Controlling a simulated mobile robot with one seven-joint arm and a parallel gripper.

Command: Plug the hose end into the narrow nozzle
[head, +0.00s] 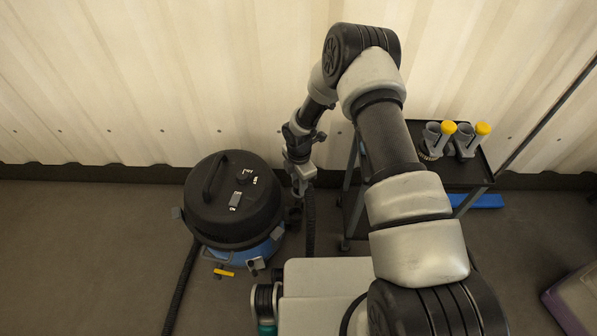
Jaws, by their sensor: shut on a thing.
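My gripper (300,184) points down beside the right side of the vacuum, in front of the wall. It is shut on the dark hose end (295,211), which is small and partly hidden by the gripper. The black ribbed hose (310,224) hangs just below and to the right. Two grey nozzles with yellow ends, a left one (433,136) and a right one (467,142), stand on the black cart at the right, well apart from my gripper. I cannot tell from this view which nozzle is the narrow one.
A black-and-blue vacuum (233,200) stands on the floor at the left, with a yellow piece at its front. The black cart (463,178) is behind my arm. A blue item (480,201) lies near it. A grey-purple case (577,298) is at the right edge.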

